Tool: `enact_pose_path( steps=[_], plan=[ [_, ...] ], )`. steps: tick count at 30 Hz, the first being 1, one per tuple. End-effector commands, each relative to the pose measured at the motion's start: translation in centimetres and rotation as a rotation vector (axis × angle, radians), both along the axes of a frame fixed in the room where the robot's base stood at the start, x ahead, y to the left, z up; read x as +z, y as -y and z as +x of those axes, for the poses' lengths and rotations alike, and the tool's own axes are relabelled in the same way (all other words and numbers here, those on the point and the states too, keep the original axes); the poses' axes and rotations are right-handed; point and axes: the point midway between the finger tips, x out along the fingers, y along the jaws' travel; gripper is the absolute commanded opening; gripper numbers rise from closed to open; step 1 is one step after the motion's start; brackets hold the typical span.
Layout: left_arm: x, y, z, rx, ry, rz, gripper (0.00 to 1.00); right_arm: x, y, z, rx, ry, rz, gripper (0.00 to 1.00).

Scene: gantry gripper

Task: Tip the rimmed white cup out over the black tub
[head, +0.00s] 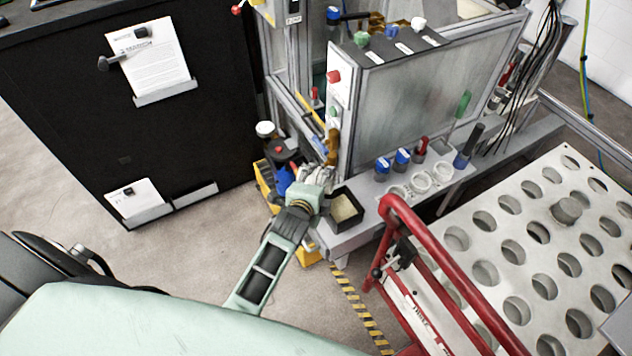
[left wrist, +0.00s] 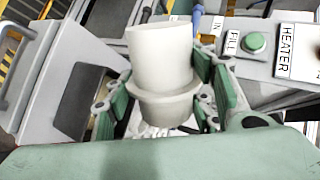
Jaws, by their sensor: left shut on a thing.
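The rimmed white cup (left wrist: 160,55) fills the middle of the left wrist view, with a raised rim running around it. My left gripper (left wrist: 165,98) is shut on it, green pads on both sides. In the head view my left gripper (head: 320,176) is at the front corner of the machine's bench; the cup is hard to make out among the fingers there. The black tub (head: 358,222), holding some beige material, stands on the bench just right of and below the gripper. My right gripper is not in view.
Several white cups, one of them here (head: 443,171), stand in a rack right of the tub, with blue-topped items (head: 383,165) behind. The machine's clear panel (head: 415,95) rises behind.

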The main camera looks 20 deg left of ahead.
Motion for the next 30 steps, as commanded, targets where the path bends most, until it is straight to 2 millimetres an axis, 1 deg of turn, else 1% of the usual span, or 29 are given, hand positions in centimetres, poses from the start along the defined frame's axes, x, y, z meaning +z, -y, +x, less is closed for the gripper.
enact_pose_path(
  steps=[3,6,9,18,20,24,30],
  plan=[
    [0.3,0.4,0.1,0.000,0.011,-0.059,0.18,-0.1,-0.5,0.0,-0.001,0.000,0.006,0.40],
    [0.6,1.1,0.2,-0.001,0.021,-0.138,0.18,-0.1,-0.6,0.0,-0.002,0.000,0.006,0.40],
    [0.8,2.0,0.3,-0.001,0.034,-0.253,0.18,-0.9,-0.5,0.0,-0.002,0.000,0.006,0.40],
    [1.7,5.0,0.6,-0.001,0.076,-0.602,0.18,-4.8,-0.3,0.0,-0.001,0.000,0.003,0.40],
    [2.5,5.0,0.6,-0.004,0.087,-0.691,0.18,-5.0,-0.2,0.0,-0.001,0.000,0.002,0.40],
    [3.8,5.6,0.7,-0.005,0.115,-0.921,0.18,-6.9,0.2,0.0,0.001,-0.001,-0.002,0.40],
    [5.3,6.1,0.8,-0.003,0.142,-1.160,0.18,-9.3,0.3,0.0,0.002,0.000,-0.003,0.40]
  ],
)
